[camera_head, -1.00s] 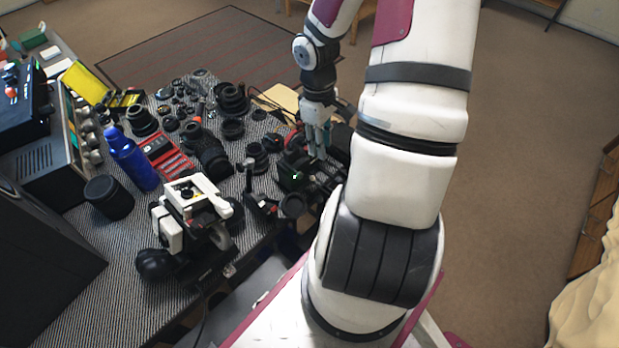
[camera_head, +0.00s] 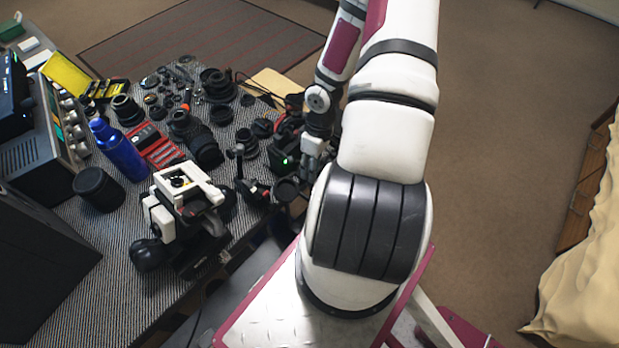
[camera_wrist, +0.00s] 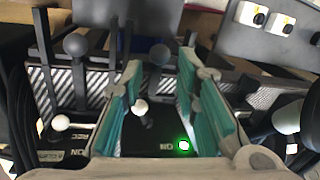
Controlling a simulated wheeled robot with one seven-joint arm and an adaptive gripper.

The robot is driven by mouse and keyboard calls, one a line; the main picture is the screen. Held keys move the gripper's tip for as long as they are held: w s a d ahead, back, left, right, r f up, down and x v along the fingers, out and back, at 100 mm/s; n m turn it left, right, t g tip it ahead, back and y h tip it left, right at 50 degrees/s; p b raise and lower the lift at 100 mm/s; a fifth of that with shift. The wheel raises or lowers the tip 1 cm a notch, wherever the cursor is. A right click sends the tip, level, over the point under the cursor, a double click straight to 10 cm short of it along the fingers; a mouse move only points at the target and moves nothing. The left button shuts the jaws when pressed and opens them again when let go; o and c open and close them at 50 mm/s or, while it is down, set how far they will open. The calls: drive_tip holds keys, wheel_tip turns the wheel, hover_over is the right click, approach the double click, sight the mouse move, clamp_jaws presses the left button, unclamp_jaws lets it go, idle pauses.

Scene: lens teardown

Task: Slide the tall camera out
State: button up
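A black device with a green light (camera_head: 283,158) is near the right front edge of the table. A black casing (camera_wrist: 152,138) with a green light and "ON" lettering lies between my fingers in the wrist view. I cannot tell for sure whether this is the tall camera. My gripper (camera_head: 311,150) points down just right of the device. In the wrist view my gripper (camera_wrist: 162,85) has its two teal fingers spread apart, one on each side of the casing. No contact is clear, and the fingertips are partly hidden by dark parts.
A white and black instrument (camera_head: 178,205) stands on the left front of the table. A blue bottle (camera_head: 118,150), a dark cylinder (camera_head: 98,188) and a red tool case (camera_head: 158,148) are left. Many lenses crowd the middle. Open floor (camera_head: 490,180) lies right.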

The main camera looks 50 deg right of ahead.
drive_tip(key=shift+s+a+f, duration=0.1)
drive_tip(key=shift+a+f, duration=0.1)
drive_tip(key=shift+f, duration=0.9)
drive_tip(key=shift+a+f, duration=0.2)
drive_tip(key=shift+f, duration=0.9)
drive_tip(key=shift+c, duration=0.6)
clamp_jaws()
